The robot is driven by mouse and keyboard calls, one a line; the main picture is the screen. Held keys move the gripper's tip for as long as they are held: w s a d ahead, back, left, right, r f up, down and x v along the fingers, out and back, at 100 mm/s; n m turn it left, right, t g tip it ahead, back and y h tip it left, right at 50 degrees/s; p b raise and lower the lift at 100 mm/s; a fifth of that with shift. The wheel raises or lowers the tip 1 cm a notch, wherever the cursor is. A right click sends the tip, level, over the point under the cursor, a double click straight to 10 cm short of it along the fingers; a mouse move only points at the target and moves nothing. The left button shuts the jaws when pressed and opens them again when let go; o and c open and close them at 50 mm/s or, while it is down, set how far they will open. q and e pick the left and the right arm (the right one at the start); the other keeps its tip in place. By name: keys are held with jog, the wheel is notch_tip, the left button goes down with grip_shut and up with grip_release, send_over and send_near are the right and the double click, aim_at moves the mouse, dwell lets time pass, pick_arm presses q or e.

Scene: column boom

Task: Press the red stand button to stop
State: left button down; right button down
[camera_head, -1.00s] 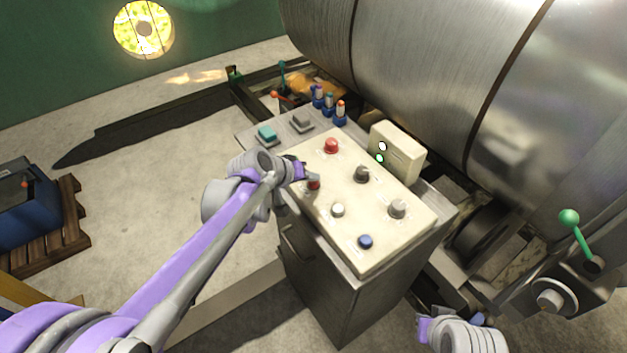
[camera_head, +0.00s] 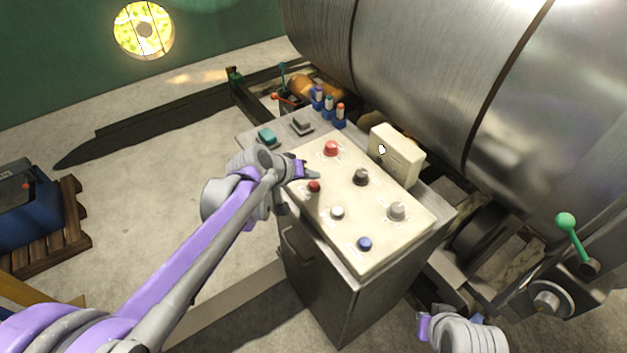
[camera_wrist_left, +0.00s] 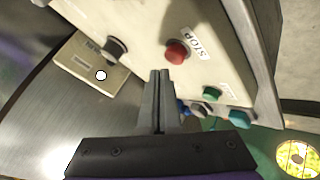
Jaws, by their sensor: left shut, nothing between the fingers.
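The red stop button (camera_head: 314,187) is a small round button on the cream panel of the grey stand. In the left wrist view it is the red button (camera_wrist_left: 176,51) beside a STOP label. My left gripper (camera_head: 316,175) is shut and empty, its tips just above the button in the head view. In the left wrist view the fingertips (camera_wrist_left: 159,72) point at the panel, a little below the red button in the picture; they look apart from it. My right gripper (camera_head: 424,328) is at the bottom right, its fingers not clear.
The panel also holds a larger red button (camera_head: 331,148), dark knob (camera_head: 361,177), pale knob (camera_head: 397,211), white button (camera_head: 338,212) and blue button (camera_head: 364,244). A green button (camera_wrist_left: 212,93) lies near STOP. A cream lamp box (camera_head: 398,155) and a large metal drum (camera_head: 420,60) stand behind.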

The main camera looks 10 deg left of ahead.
aim_at(311, 186)
pick_arm(q)
jog(key=shift+r, duration=0.1)
